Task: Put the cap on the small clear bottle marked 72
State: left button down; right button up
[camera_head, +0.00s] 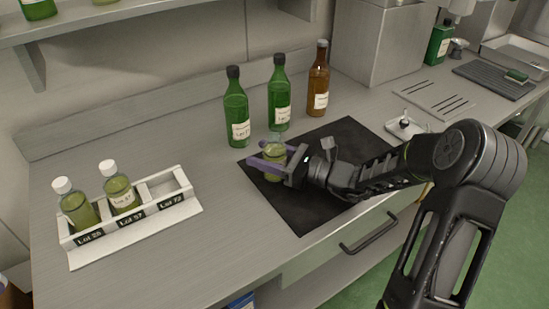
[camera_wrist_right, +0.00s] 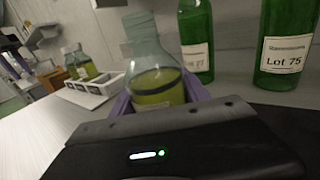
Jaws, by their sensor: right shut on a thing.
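A small clear bottle (camera_head: 274,165) with yellow-green oil stands upright at the black mat's left part; I cannot tell whether it touches the mat. My right gripper (camera_head: 263,156) is shut around it with purple fingers. In the right wrist view the bottle (camera_wrist_right: 157,84) shows a clear neck with no cap on it. No mark on it is readable. A white rack (camera_head: 140,228) at the left has slots labelled Lot 26, Lot 37 and Lot 72; the Lot 72 slot is empty. I cannot make out a loose cap with certainty. My left gripper is not in view.
Two white-capped bottles (camera_head: 119,190) stand in the rack. Two tall green bottles (camera_head: 237,112) and a brown bottle (camera_head: 318,85) stand behind the mat (camera_head: 325,185). A small white dish (camera_head: 405,128) with something small on it lies to the right. Counter between rack and mat is clear.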

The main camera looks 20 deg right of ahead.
grip_shut()
jog(key=shift+r, duration=0.3)
notch_tip(320, 180, up, 9)
jog(key=shift+r, duration=0.2)
dwell(1.1)
dwell(0.8)
jog(key=o, duration=0.6)
grip_release()
grip_shut()
